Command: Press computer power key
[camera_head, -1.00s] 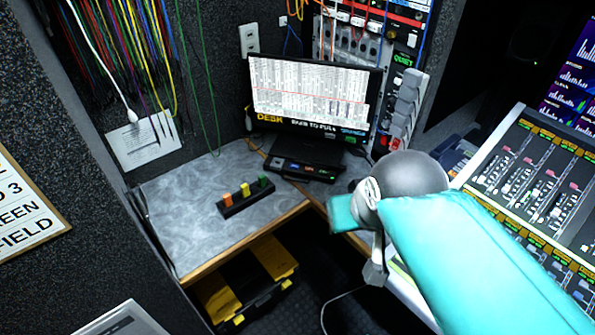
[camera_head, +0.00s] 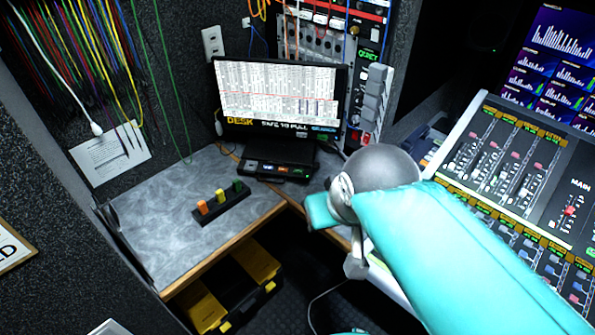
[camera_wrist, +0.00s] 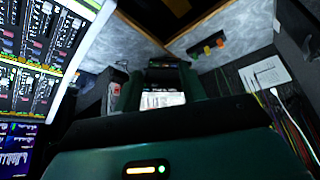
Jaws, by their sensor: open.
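A monitor (camera_head: 278,95) stands at the back of the desk, its screen lit with rows of text. A low black unit (camera_head: 275,170) with a row of small coloured marks sits at its foot. A black block (camera_head: 222,206) with orange, yellow and green keys lies on the desk to the left. I cannot tell which key is the power key. My gripper (camera_wrist: 160,85) is open and empty in the wrist view, where the scene is upside down; the monitor screen (camera_wrist: 162,99) shows beyond it, between the fingers. In the head view my teal arm hides most of the gripper.
The grey desk top (camera_head: 165,215) is mostly clear. A mixing console (camera_head: 520,180) stands at the right. A rack with cables (camera_head: 330,35) rises behind the monitor. A black and yellow case (camera_head: 235,285) is on the floor below the desk.

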